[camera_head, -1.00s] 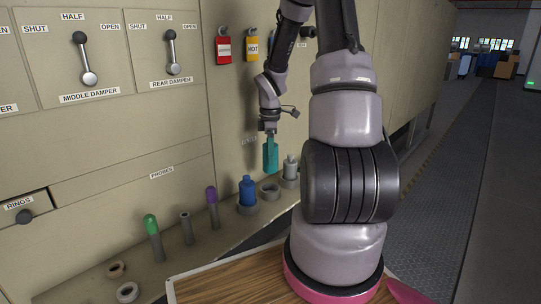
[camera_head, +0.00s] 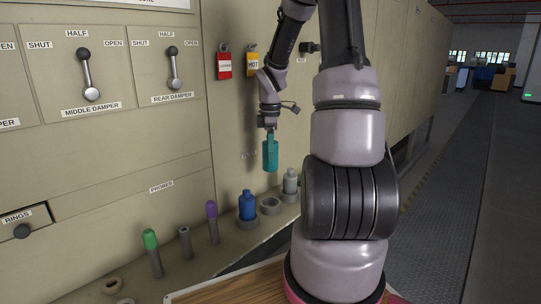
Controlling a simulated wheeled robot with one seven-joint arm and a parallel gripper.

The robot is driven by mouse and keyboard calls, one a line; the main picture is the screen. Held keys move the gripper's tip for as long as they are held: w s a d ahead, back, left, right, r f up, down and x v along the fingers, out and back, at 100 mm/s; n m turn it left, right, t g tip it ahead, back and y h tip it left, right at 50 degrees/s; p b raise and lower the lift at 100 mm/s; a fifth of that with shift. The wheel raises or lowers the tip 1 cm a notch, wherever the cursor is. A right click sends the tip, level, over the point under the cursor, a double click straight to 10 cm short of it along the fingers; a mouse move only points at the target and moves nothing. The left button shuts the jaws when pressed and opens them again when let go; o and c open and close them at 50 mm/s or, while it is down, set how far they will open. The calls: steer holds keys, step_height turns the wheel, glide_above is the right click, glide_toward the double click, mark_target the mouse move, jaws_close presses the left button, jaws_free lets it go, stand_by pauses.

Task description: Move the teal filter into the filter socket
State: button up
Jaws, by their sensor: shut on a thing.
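The teal filter (camera_head: 270,155) hangs upright from my gripper (camera_head: 269,130). My gripper is small in the picture and is shut on the filter's top. An empty ring-shaped socket (camera_head: 270,206) stands on the ledge, below the filter and apart from it. The blue filter (camera_head: 248,206) sits in a socket just left of the empty one. A grey filter (camera_head: 290,182) sits in a socket to its right. The label on the panel behind the teal filter is partly hidden.
Left along the ledge (camera_head: 208,262) stand a green-topped probe (camera_head: 151,250), a purple-topped probe (camera_head: 212,221) and a bare grey post (camera_head: 185,242). A red tag (camera_head: 224,65) and a yellow tag (camera_head: 252,60) hang on the panel. A wooden surface (camera_head: 240,288) lies in front.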

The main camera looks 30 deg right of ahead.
steer(key=s+d, duration=0.3)
steer(key=s, duration=0.6)
steer(key=shift+s+d, duration=0.2)
stand_by(0.3)
